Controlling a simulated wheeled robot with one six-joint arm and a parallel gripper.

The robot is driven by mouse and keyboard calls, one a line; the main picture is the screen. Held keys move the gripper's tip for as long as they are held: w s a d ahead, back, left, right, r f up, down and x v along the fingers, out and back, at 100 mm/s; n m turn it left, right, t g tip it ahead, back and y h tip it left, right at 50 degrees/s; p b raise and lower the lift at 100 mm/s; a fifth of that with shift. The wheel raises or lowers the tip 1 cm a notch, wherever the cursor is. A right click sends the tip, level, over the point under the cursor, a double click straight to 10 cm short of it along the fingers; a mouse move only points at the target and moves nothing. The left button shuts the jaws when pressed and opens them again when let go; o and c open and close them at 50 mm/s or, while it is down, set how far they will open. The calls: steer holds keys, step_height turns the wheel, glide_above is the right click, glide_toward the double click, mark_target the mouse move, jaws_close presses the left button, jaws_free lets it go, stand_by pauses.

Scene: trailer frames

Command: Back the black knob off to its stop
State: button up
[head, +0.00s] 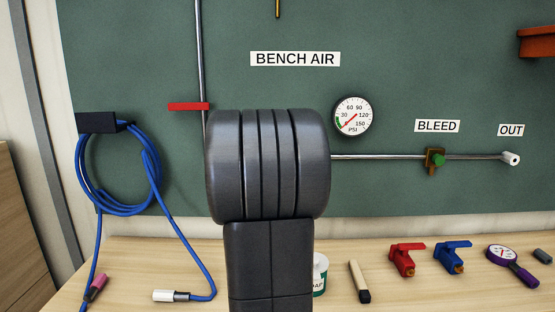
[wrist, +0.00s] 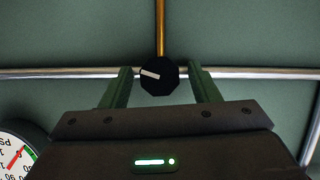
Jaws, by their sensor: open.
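The black knob (wrist: 159,77) shows in the wrist view, a dark many-sided knob with a white pointer mark aimed left and slightly up. It sits where a brass pipe (wrist: 160,28) meets a silver horizontal pipe. My gripper (wrist: 160,72) is open, with one green finger on each side of the knob and a visible gap on both sides. I cannot tell how deep the fingers reach past it. In the head view my own arm hides the knob and the gripper.
A pressure gauge (head: 353,117) is right of my arm, its needle toward the lower left. A green bleed valve (head: 436,159) and white outlet (head: 510,158) are farther right. A red lever (head: 188,106) and blue hose (head: 84,180) are left. Loose tools lie on the bench (head: 460,295).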

steer(key=shift+c, duration=0.2)
steer(key=c, duration=0.9)
steer(key=shift+f+b, duration=0.2)
steer(key=shift+b, duration=0.55)
